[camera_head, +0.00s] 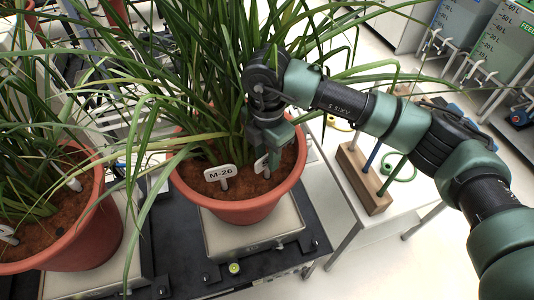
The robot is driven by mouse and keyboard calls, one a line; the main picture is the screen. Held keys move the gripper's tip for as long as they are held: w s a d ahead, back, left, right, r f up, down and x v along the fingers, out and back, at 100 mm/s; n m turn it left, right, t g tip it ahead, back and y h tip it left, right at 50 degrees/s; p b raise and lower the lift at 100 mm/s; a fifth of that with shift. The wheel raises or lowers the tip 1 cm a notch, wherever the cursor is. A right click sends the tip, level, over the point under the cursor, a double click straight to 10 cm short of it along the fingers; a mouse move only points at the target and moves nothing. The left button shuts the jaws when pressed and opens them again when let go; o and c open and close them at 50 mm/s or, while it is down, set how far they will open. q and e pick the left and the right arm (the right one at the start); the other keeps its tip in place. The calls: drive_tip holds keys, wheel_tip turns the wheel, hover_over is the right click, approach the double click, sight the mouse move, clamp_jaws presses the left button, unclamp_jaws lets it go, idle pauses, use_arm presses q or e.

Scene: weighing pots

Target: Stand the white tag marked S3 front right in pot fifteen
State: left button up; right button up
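A terracotta pot (234,212) with brown soil and a long-leaved green plant stands in the middle; I see no pot number on it. A white tag marked M-26 (220,173) stands in its soil at the front. A second white tag (261,164) is at the front right of the soil, its stem reaching down to the soil. Its marking is mostly hidden. My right gripper (272,158) points down over this tag and covers part of it; I cannot tell whether the fingers hold it. My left gripper is out of view.
The pot stands on a pale scale plate (255,236) on a dark bench. Another potted plant (88,240) with white tags is at the left. A wooden rack (361,180) with coloured tools stands on a white table at the right. Long leaves surround my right gripper.

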wheel_tip(320, 180, up, 6)
drive_tip(key=shift+r+b, duration=0.25)
drive_tip(key=shift+b, duration=0.65)
drive_tip(key=shift+r, duration=0.65)
